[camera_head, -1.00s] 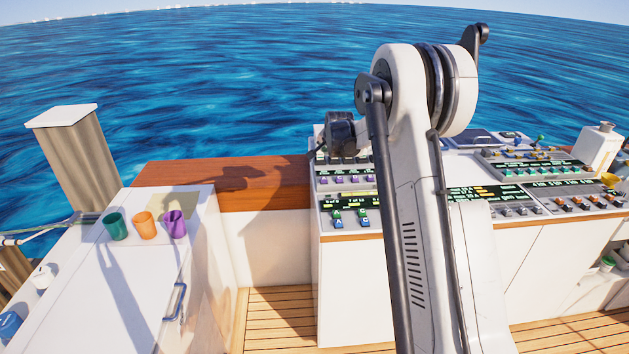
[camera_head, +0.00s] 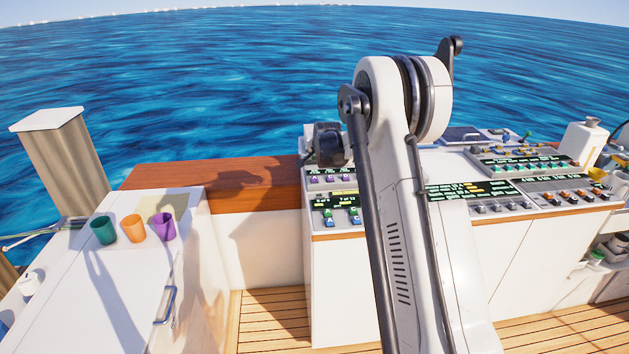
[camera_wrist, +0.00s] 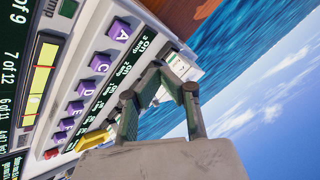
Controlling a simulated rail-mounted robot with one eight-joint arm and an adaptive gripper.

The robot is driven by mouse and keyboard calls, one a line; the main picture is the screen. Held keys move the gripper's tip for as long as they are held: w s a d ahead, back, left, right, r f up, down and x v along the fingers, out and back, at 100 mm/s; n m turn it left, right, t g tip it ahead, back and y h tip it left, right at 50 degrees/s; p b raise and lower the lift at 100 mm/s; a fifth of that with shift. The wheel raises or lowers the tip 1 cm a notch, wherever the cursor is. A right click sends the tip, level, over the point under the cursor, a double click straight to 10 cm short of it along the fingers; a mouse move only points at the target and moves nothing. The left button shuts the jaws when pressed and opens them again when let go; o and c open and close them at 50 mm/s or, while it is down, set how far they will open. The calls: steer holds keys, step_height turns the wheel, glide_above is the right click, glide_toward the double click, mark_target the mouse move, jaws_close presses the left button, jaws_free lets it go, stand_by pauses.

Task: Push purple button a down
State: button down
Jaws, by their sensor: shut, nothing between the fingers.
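Purple button A (camera_wrist: 118,31) is a square-topped button marked with a white A, at the upper left of the wrist view. It is the end one of a row of purple buttons on a light panel. In the wrist view my gripper (camera_wrist: 165,68) is shut and empty, its fingertips close together to the right of button A and apart from it in the picture. Distance along the view is hard to tell. In the head view a purple button (camera_head: 314,180) of this row shows small at the console's left end; my fingertips are hidden there.
Other purple buttons (camera_wrist: 100,64) and a yellow part (camera_wrist: 92,140) lie along the same panel. The console (camera_head: 340,275) carries many more switches and displays. A white cabinet (camera_head: 125,285) with green, orange and purple cups (camera_head: 164,227) stands left. Open water lies behind.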

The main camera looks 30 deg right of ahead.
mark_target(315, 178)
steer(key=shift+f+b, duration=1.35)
steer(key=shift+f, duration=1.35)
steer(key=shift+f, duration=0.15)
steer(key=shift+f+b, duration=0.3)
steer(key=shift+b, duration=0.25)
steer(key=shift+f+b, duration=0.65)
steer(key=shift+f, duration=0.1)
stand_by(0.4)
steer(key=shift+r+p, duration=0.4)
steer(key=shift+r, duration=0.8)
steer(key=shift+r+p, duration=0.8)
steer(key=shift+r, duration=1.7)
